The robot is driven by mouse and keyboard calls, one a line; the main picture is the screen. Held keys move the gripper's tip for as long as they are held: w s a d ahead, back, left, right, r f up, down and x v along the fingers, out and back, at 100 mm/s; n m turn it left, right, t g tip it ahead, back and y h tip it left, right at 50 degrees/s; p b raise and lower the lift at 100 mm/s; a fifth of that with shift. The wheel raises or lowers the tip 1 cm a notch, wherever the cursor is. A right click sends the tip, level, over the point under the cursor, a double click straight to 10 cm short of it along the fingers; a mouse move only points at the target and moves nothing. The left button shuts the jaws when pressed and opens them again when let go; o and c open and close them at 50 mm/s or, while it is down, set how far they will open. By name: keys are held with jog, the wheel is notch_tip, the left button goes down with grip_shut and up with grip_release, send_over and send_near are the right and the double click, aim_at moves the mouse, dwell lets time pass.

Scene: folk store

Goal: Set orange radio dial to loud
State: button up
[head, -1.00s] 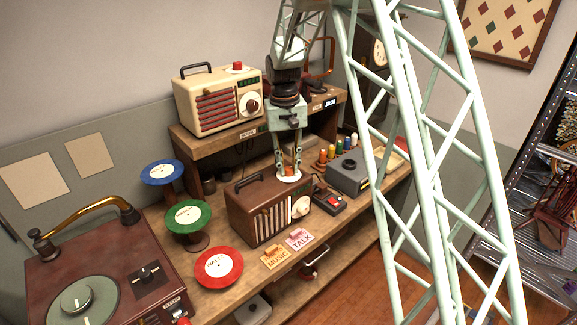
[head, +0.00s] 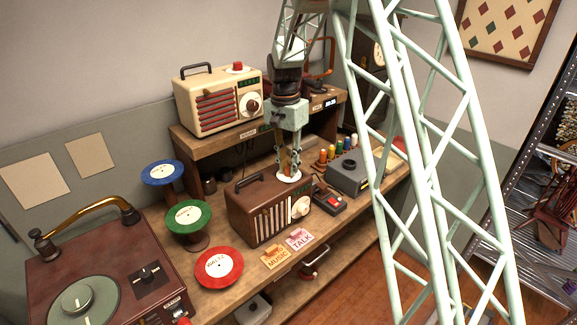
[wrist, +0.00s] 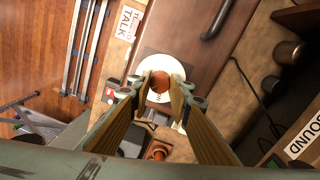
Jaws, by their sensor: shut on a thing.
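The brown wooden radio (head: 258,214) stands on the bench, with a slatted front, a white round face and a dark handle on top. On its top right lies a white dial plate (head: 288,177), also in the wrist view (wrist: 149,66). The orange dial (wrist: 160,83) rises from the middle of this plate. My gripper (head: 289,171) points down over the plate; in the wrist view its fingertips (wrist: 160,87) close on the dial from left and right. The fingers hide most of the dial in the head view. The dial's setting and plate marks are too small to read.
A cream radio (head: 217,101) stands on the raised shelf behind. A grey box (head: 348,177) and a small dark device with a red button (head: 330,200) sit right of the brown radio. MUSIC (head: 276,257) and TALK (head: 299,238) cards lie in front. Record stands are at left.

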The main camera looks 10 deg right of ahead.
aim_at(287, 167)
jog(key=shift+m, duration=0.8)
jog(key=o, duration=0.8)
jog(key=shift+o, duration=0.2)
jog(key=shift+r, duration=0.15)
notch_tip(287, 167, up, 12)
jog(key=shift+w+a, duration=0.15)
jog(key=shift+w, duration=0.1)
dwell(0.4)
